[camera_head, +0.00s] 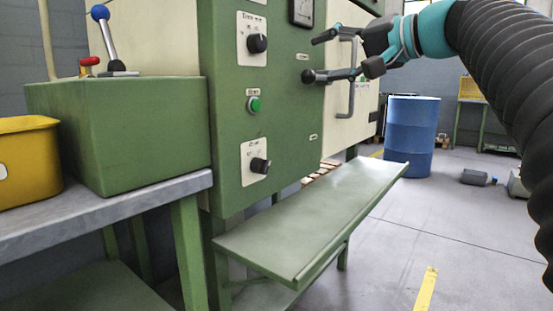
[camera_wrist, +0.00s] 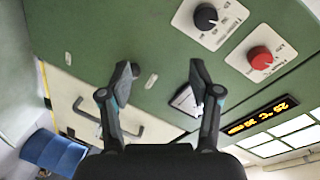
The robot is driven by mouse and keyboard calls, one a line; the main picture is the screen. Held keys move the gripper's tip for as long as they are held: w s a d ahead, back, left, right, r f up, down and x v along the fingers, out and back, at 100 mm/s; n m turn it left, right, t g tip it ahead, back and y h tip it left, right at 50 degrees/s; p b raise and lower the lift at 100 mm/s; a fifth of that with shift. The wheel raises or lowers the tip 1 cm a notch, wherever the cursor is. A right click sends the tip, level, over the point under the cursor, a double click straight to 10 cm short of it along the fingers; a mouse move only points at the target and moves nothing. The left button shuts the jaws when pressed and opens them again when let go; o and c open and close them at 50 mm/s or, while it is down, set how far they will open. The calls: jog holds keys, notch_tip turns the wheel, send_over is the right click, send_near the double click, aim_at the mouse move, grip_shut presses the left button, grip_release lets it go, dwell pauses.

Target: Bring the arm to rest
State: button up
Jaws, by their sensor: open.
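My gripper (camera_head: 316,57) is open in the head view, with its fingers pointing left in front of the green machine panel (camera_head: 288,110). The wrist view shows the open gripper (camera_wrist: 160,72) too, with the panel (camera_wrist: 150,35) beyond the fingertips. I cannot tell whether a fingertip touches the panel. My arm comes in from the right side of the head view.
The panel carries a black knob (camera_head: 257,43), a green button (camera_head: 254,104) and a lower knob (camera_head: 260,166). A door handle (camera_head: 352,80) is close to the gripper. A green shelf (camera_head: 310,220) juts out below. A blue barrel (camera_head: 410,135) stands behind; floor at right is mostly clear.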

jog(key=s+d+f+m+g+h+p, duration=0.1)
jog(key=s+d+f+g+h, duration=0.2)
jog(key=f, duration=0.9)
jog(key=d+f+m+h+p, duration=0.1)
jog(key=d+f+h, duration=0.25)
jog(key=f, duration=0.85)
jog(key=s+a+f+n+g+h+p, duration=0.1)
jog(key=s+f+p, duration=0.3)
jog(key=s, duration=0.6)
jog(key=s+f+n+g+h+p, duration=0.1)
jog(key=s+f+n+h+p, duration=0.2)
jog(key=s+f, duration=0.6)
jog(key=shift+s+a+f+n+g+h+p, duration=0.3)
jog(key=shift+s+h, duration=0.25)
jog(key=shift+s, duration=0.4)
